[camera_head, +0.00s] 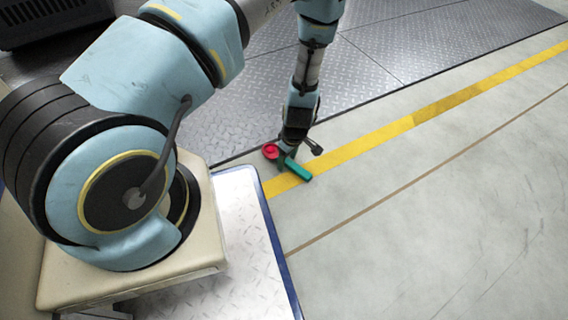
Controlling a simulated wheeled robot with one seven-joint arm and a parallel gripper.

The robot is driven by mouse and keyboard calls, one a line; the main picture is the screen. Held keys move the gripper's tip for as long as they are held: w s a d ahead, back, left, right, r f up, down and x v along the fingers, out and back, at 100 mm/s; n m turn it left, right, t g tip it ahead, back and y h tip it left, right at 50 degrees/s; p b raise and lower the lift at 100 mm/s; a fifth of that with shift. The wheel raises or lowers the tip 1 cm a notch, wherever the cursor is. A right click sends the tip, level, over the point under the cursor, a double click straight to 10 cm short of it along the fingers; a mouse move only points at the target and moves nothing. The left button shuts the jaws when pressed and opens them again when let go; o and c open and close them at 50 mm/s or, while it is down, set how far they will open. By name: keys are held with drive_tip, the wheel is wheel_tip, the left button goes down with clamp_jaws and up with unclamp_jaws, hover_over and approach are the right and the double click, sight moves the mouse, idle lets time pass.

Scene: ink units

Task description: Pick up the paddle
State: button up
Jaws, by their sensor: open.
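The paddle (298,169) lies on the floor over the yellow line. Its teal-green handle points to the lower right and a round red part shows at its upper left end. My gripper (297,150) is lowered right over the paddle, near where the red part and the green handle meet. The jaws are open, with one dark finger to the right of the handle. My gripper hides the middle of the paddle. I cannot tell whether the fingers touch it.
A yellow line (370,143) and a thin brown line (431,174) cross the grey floor. Dark diamond-plate matting (400,50) lies behind. A dark vented box (45,20) stands at the upper left. The floor to the right is clear.

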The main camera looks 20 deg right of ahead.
clamp_jaws()
idle(0.5)
